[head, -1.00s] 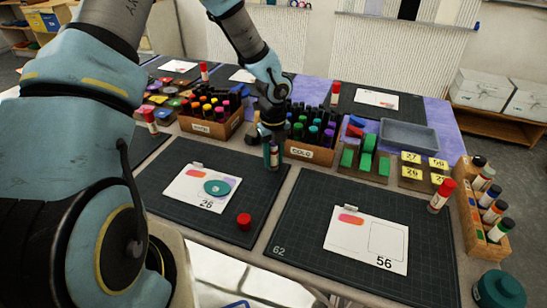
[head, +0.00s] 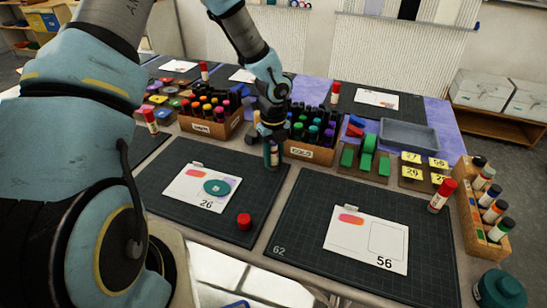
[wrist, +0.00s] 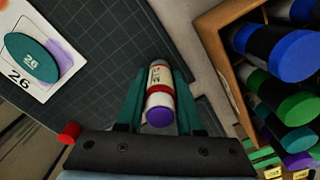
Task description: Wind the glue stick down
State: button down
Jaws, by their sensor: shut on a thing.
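The glue stick (wrist: 158,82) has a white printed body with a red band and a purple end facing the wrist camera. My gripper (wrist: 160,90) is shut on it, with one teal finger on each side. In the head view, my gripper (head: 271,142) holds the glue stick (head: 274,158) at the far right corner of the near left mat. It looks about upright there, and the fingers hide part of it. Its purple end shows no cap. A red cap (head: 244,221) lies apart on the same mat, and it also shows in the wrist view (wrist: 69,131).
A card marked 26 (head: 181,194) with a teal disc (head: 216,187) lies on the mat. A wooden crate of dark markers (head: 309,153) stands close to the right of my gripper. Another capped glue stick (head: 441,196) stands on the right mat (head: 300,215).

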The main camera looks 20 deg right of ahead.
jog(key=n+b, duration=0.1)
jog(key=n, duration=0.6)
jog(key=n+b, duration=0.1)
jog(key=n, duration=0.1)
jog(key=shift+f+n, duration=0.15)
jog(key=shift+n, duration=0.15)
jog(key=n, duration=0.4)
jog(key=shift+n+b, duration=0.3)
jog(key=shift+b, duration=0.05)
jog(key=n, duration=0.7)
jog(key=shift+b, duration=0.4)
jog(key=n, duration=0.7)
jog(key=shift+p, duration=0.3)
jog(key=shift+s, duration=0.1)
jog(key=shift+c, duration=1.9)
grip_release()
